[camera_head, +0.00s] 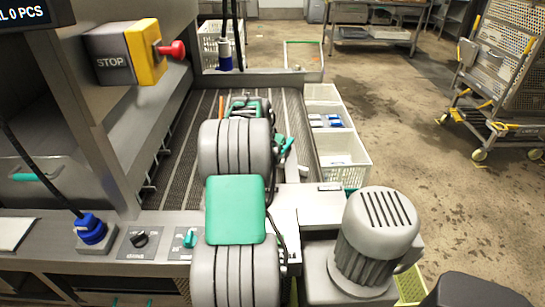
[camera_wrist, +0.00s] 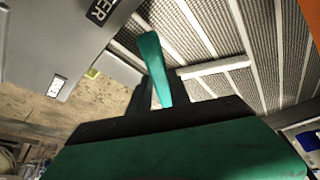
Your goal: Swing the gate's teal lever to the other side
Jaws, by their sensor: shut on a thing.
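The teal lever (camera_wrist: 153,62) stands up in the middle of the wrist view, tilted slightly. My gripper (camera_wrist: 155,92) has its dark fingers around the lever's lower part and is shut on it. The lever's upper part sticks out beyond the fingers, above the grey slatted conveyor (camera_wrist: 215,50). In the head view my own arm covers the gripper and most of the gate. A small teal piece (camera_head: 284,144) shows just right of my arm there; I cannot tell whether it is the lever.
White crates (camera_head: 342,155) line the conveyor's right side. A grey motor (camera_head: 376,235) stands at front right. A yellow box with a red stop button (camera_head: 172,50) juts out at upper left. A control panel (camera_head: 140,240) lies at front left. A wheeled rack (camera_head: 510,70) stands far right, with open floor before it.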

